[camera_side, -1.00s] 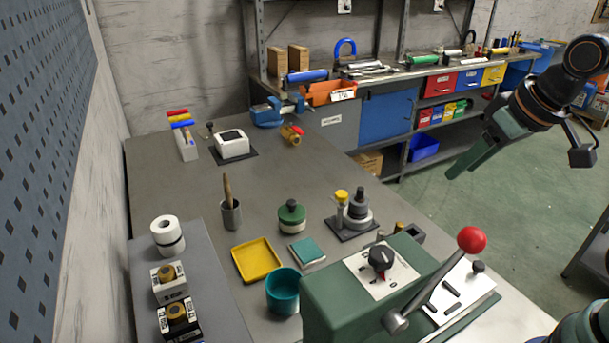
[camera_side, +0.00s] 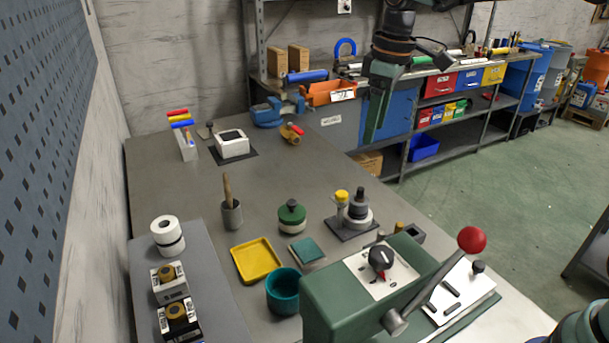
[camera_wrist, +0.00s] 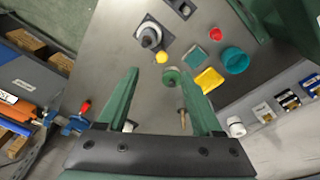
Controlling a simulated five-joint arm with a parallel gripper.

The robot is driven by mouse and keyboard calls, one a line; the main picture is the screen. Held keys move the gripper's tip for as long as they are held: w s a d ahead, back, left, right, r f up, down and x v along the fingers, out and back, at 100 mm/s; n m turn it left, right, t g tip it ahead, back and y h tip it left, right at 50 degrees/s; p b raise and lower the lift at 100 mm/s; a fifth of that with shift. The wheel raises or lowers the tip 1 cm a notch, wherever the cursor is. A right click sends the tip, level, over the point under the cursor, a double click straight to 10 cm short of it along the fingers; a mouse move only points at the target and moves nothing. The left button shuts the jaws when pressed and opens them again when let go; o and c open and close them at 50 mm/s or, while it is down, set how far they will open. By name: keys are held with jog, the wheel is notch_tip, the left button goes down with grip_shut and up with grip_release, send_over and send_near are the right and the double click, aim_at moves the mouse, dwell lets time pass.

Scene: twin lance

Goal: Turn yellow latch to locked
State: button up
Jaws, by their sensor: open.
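A yellow-topped piece (camera_side: 341,196) stands beside a grey stepped post (camera_side: 358,210) on a dark square plate (camera_side: 352,232), right of the table's middle. I cannot tell for sure that this is the yellow latch or how it is turned. In the wrist view the yellow top (camera_wrist: 162,57) lies beyond my fingertips, beside the post (camera_wrist: 149,38). My gripper (camera_side: 374,138) hangs pointing down in the air near the table's far right edge, apart from everything. In the wrist view my gripper (camera_wrist: 160,72) has its fingers wide apart with nothing held.
A green machine (camera_side: 340,300) with a red-balled lever (camera_side: 471,240) stands at the front right. A green-lidded jar (camera_side: 291,217), yellow tray (camera_side: 256,260), teal cup (camera_side: 283,292) and brush pot (camera_side: 231,214) stand left of the plate. A brass fitting with a red handle (camera_side: 292,132) lies farther back.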

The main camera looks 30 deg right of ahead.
aim_at(342, 193)
jog(key=w+a+f, duration=0.1)
jog(key=f, duration=0.4)
jog(key=w+a+f+n+g, duration=0.1)
jog(key=w+f, duration=0.1)
jog(key=f, duration=0.4)
jog(key=w+f+n, duration=0.1)
jog(key=f, duration=0.5)
jog(key=shift+w+a, duration=0.4)
jog(key=shift+r, duration=0.1)
grip_shut()
